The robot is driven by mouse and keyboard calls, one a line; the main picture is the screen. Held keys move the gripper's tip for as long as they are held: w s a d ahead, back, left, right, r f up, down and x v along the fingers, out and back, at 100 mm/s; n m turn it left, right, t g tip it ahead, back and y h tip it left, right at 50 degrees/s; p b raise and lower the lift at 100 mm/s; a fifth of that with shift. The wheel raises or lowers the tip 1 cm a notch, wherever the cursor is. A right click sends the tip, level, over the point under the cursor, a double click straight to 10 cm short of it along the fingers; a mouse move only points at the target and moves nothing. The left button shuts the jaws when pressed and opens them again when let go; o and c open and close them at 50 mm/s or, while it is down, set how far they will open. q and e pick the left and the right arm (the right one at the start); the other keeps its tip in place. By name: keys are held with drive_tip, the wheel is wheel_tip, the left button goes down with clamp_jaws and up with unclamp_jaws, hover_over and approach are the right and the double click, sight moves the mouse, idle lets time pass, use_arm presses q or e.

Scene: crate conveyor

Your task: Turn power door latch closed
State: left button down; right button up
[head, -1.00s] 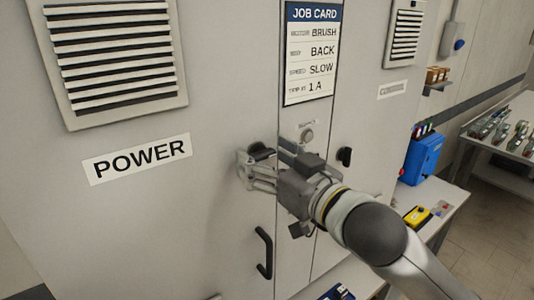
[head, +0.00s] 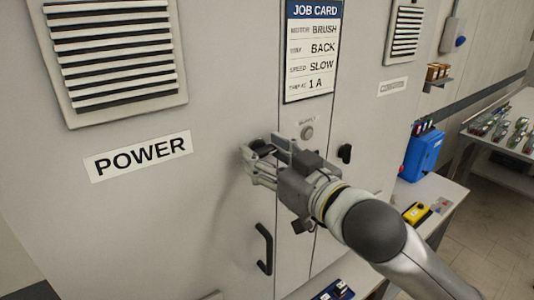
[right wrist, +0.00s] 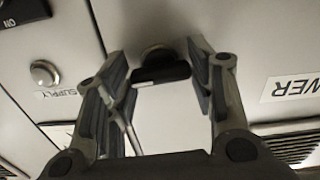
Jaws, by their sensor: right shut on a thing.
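The POWER door (head: 110,230) is a flat pale grey cabinet door with a POWER label (head: 138,157). Its dark latch (head: 262,150) is on the right edge, mostly hidden by my right gripper (head: 256,165). In the right wrist view the latch (right wrist: 160,75) is a black bar on a round base, lying nearly level between the two fingers of my right gripper (right wrist: 160,66). My left gripper is not in view.
A black door handle (head: 264,248) is below the gripper. A round supply knob (head: 307,132) and another black latch (head: 345,153) are to its right. A bench with a blue box (head: 422,155) and a yellow device (head: 416,212) stands at the right.

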drive_tip(key=n+p, duration=0.1)
drive_tip(key=n, duration=0.3)
drive_tip(key=shift+r, duration=0.1)
drive_tip(key=n+p, duration=0.2)
drive_tip(key=n, duration=0.2)
drive_tip(key=shift+n, duration=0.3)
drive_tip(key=n+p, duration=0.1)
drive_tip(key=n, duration=0.4)
drive_tip(key=shift+p, duration=0.4)
drive_tip(key=shift+n+p, duration=0.35)
drive_tip(key=shift+n, duration=1.25)
drive_tip(key=o, duration=1)
